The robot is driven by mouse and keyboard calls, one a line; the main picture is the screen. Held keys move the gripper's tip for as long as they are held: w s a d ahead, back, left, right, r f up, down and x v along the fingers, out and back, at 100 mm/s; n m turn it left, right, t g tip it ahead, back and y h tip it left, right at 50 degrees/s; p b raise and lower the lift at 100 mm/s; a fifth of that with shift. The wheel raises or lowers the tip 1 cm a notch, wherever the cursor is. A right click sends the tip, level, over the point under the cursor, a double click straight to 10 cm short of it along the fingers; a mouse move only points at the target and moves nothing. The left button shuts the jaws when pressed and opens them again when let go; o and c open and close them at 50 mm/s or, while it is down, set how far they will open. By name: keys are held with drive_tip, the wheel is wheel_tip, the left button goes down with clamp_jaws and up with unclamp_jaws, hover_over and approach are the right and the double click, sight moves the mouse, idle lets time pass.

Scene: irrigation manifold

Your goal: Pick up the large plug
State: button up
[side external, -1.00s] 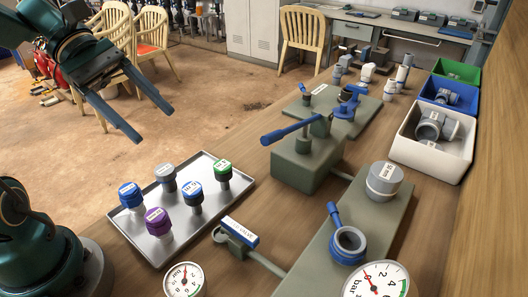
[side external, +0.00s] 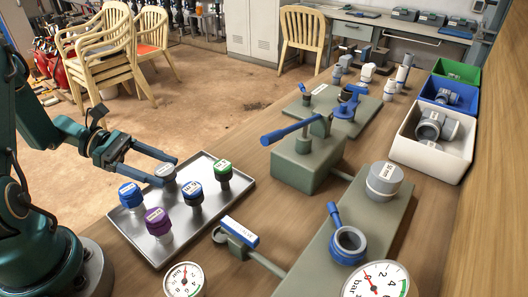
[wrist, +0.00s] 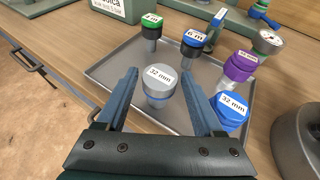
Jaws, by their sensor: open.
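A grey plug labelled 32 mm (side external: 166,174) stands upright on the metal tray (side external: 238,185). In the wrist view this grey plug (wrist: 159,88) appears between my fingers, near the tips. My gripper (side external: 170,170) is open and empty, pointing down toward it; in the side view the fingers partly overlap it, and I cannot tell whether they touch it. A blue-topped plug (side external: 130,195), also labelled 32 mm in the wrist view (wrist: 231,110), stands beside it near my right finger. No plug is plainly marked large.
The tray also holds purple (side external: 157,221), black-and-blue (side external: 194,193) and green-topped (side external: 223,171) plugs. A green-grey block with a blue lever (side external: 305,165) stands behind the tray. A blue-handled valve (side external: 238,235) and a gauge (side external: 184,280) stand in front.

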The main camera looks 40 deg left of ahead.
sight(176, 176)
drive_tip(key=shift+w+d+f, duration=0.2)
drive_tip(key=shift+d+f, duration=0.15)
drive_tip(key=shift+f, duration=0.15)
drive_tip(key=shift+x, duration=2.05)
clamp_jaws()
drive_tip(key=shift+r, duration=0.1)
